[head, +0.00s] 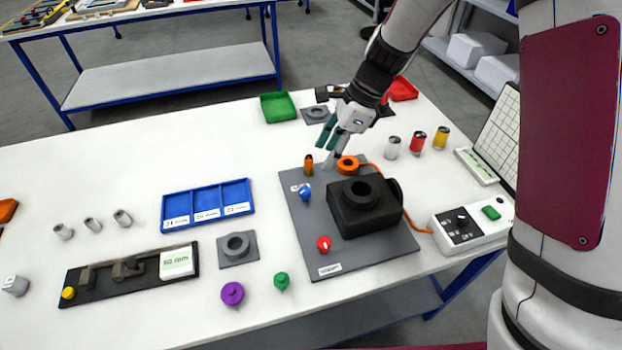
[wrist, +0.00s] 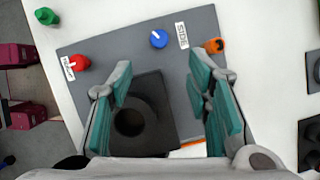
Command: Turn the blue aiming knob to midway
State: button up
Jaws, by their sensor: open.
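The blue aiming knob (head: 305,194) stands on the grey base plate (head: 300,235), left of the black block with a round socket (head: 362,205). In the wrist view the blue knob (wrist: 159,39) lies ahead of the fingers, with a white pointer mark on its top and a label reading "SIDE" beside it. My gripper (head: 328,137) is open and empty, above the far edge of the plate. In the wrist view its teal-padded fingers (wrist: 165,105) are wide apart, with the black block between and below them. The gripper is apart from the knob.
A red knob (head: 323,243) and an orange knob (head: 308,165) stand on the same plate. An orange ring (head: 347,164) sits behind the block. A blue tray (head: 207,204) lies to the left. A control box (head: 473,222) stands to the right.

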aim_at(305, 190)
jog(key=x, duration=1.3)
jog(key=shift+s+d, duration=0.1)
jog(key=shift+c, duration=0.2)
grip_shut()
